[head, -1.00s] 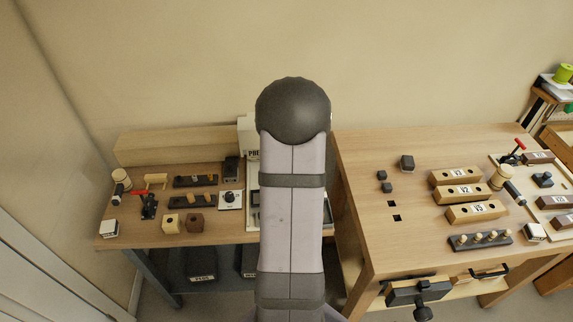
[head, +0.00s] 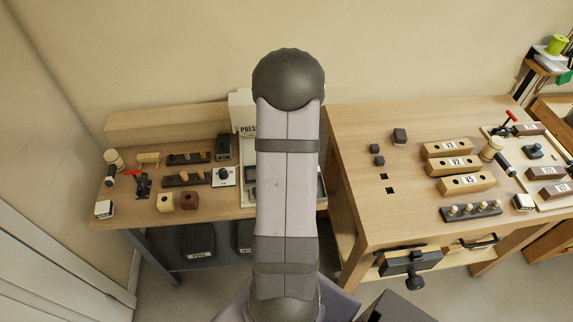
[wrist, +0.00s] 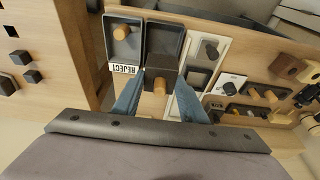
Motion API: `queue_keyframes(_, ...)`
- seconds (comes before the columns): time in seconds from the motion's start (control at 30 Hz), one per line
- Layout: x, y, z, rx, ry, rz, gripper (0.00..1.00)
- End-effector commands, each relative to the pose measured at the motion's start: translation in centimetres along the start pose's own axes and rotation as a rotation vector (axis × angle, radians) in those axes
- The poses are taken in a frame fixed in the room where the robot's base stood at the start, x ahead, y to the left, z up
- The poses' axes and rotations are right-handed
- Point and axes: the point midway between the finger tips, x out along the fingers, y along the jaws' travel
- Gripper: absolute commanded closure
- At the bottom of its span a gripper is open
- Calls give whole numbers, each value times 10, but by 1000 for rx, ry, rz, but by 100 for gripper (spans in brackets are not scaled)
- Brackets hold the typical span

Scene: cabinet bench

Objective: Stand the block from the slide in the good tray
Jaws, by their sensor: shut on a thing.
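In the wrist view, my gripper (wrist: 160,95) has its two blue fingers on either side of a dark block (wrist: 165,74) with a pale wooden peg (wrist: 159,86) and is shut on it. The block is at the near end of a dark open tray (wrist: 149,40), which looks empty; I cannot tell whether they touch. Its label is hidden, so I cannot tell if it is the good tray. To its left is a dark tray marked REJECT (wrist: 123,69), holding a dark piece with a wooden peg (wrist: 121,33).
Right of the trays is a white panel (wrist: 224,46) with a dark pegged piece. A press (head: 242,112), dark peg racks (head: 187,179) and small blocks stand on the left bench (head: 140,212). The right bench (head: 345,150) carries numbered wooden blocks (head: 460,163).

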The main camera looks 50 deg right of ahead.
Motion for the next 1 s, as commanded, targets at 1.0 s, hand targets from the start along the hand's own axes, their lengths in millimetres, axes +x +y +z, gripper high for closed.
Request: queue_keyframes(1.0, 53, 0, 15, 2, 0, 0, 84)
